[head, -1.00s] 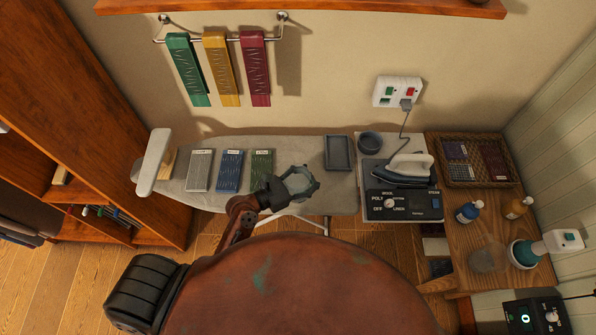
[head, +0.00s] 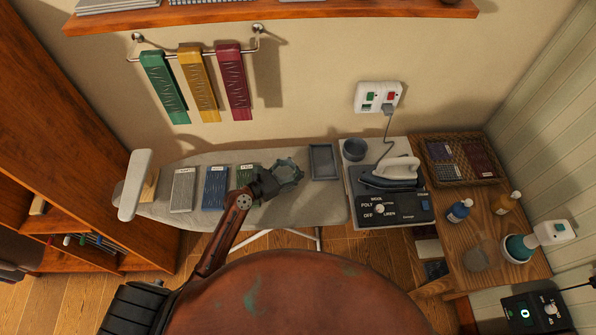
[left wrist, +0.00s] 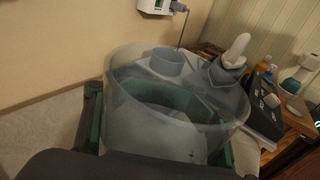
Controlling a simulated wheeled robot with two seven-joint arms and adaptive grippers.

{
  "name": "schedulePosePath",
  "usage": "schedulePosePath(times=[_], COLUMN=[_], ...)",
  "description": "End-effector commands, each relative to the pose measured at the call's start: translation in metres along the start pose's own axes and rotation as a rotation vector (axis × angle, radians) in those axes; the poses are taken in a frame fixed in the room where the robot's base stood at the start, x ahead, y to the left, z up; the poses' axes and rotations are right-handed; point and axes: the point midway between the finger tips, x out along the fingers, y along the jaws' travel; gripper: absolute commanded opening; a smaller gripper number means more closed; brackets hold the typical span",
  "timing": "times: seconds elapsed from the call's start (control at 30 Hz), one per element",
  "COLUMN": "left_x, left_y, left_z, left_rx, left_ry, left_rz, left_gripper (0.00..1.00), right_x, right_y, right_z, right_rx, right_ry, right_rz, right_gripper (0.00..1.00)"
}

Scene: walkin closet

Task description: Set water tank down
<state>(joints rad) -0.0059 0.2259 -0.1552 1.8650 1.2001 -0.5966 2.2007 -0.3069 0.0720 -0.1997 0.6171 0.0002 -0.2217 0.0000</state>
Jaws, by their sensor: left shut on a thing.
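The water tank (left wrist: 170,110) is a clear, round, open-topped vessel that fills the middle of the left wrist view. My left gripper (head: 285,174) is shut on it, with a finger on each side of its wall. In the head view, the gripper and tank are over the ironing board (head: 290,209), between the green folded cloth (head: 246,177) and the grey rectangular tray (head: 323,162). The tank's clear wall is hard to make out there. I cannot tell whether its base touches the board. My right gripper is not in view.
An iron (head: 391,172) stands on a control unit (head: 389,207) to the right, with a grey round cup (head: 354,149) behind. Blue (head: 212,190) and grey (head: 184,191) cloths lie left. A wicker basket (head: 431,178) and bottles are on the wooden table (head: 500,250).

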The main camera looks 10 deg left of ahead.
Motion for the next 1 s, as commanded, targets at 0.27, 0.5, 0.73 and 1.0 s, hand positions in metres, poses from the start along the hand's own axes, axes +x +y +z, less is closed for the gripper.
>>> schedulePosePath(times=[0.27,0.5,0.73,1.0], left_x=[0.008,0.009,0.009,0.009], left_y=[0.009,0.008,0.008,0.008], left_z=[-0.033,-0.039,-0.042,-0.041], left_rx=[-0.003,0.000,0.000,-0.001], left_ry=[0.001,-0.001,-0.001,-0.001], left_rz=[0.001,0.000,0.000,0.000], left_gripper=[0.00,0.00,0.36,0.54], right_x=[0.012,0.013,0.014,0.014], right_y=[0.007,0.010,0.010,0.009], right_z=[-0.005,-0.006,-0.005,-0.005], right_rx=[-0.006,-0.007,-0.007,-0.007], right_ry=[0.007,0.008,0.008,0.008], right_rz=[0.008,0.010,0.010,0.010], right_gripper=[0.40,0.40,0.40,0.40])
